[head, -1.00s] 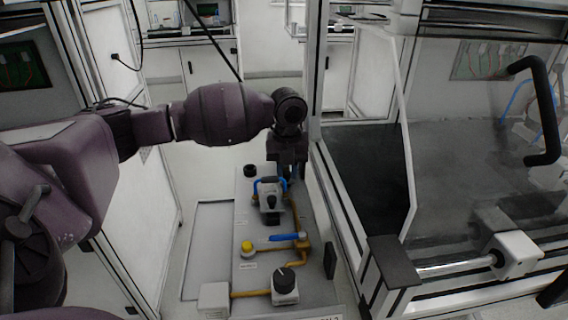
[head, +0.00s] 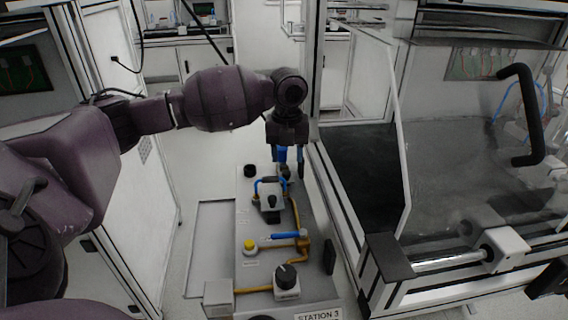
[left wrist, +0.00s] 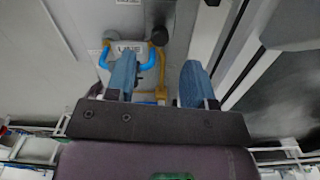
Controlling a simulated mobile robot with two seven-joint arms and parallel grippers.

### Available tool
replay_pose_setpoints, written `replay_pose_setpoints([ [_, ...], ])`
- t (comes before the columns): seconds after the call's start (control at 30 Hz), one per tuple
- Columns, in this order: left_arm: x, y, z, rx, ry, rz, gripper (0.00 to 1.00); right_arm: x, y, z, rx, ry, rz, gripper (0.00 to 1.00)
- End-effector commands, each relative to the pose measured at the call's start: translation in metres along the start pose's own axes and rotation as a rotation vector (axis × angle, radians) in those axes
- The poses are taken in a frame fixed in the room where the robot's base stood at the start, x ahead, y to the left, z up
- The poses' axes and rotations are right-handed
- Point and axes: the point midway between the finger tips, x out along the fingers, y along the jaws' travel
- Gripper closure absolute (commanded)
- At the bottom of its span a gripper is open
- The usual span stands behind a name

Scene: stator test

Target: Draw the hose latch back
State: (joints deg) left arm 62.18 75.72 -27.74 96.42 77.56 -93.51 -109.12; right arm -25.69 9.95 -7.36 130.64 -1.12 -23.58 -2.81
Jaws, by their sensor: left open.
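My left gripper (head: 291,167) hangs over the back part of the grey station panel (head: 222,240), pointing down, open and empty. Its two blue fingers also show apart in the left wrist view (left wrist: 158,72). A fitting with a blue U-shaped bail (head: 258,188), which looks like the hose latch, sits on the panel just in front of and below the fingers. In the left wrist view the blue bail (left wrist: 151,62) lies beyond the fingers, and the left finger overlaps it. I cannot tell whether they touch. My right gripper cannot be made out.
The panel also carries a yellow button (head: 250,246), a blue lever (head: 285,236) on brass pipe, a black dial (head: 286,276) and a black knob (head: 251,170). A framed machine with a clear door (head: 402,130) stands close on the right. Open floor lies left of the panel.

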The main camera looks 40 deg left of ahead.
Motion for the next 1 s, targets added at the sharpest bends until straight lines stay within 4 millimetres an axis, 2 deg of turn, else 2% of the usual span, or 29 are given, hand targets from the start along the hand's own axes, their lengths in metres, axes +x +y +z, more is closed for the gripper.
replay_pose_setpoints([
  [0.03, -0.017, 0.000, 0.000, 0.000, -0.007, -0.007, 0.51, -0.004, 0.001, -0.001, 0.007, -0.003, 0.004, 0.57],
  [0.3, -0.051, 0.000, -0.001, 0.001, -0.002, -0.003, 0.51, -0.010, 0.003, 0.008, 0.037, -0.030, 0.009, 0.57],
  [0.5, -0.057, 0.000, -0.001, 0.001, 0.002, 0.001, 0.51, -0.010, 0.003, 0.014, 0.043, -0.044, 0.009, 0.57],
  [1.0, -0.057, 0.000, 0.000, 0.001, 0.002, 0.001, 0.51, -0.008, 0.003, 0.009, 0.042, -0.032, 0.008, 0.57],
])
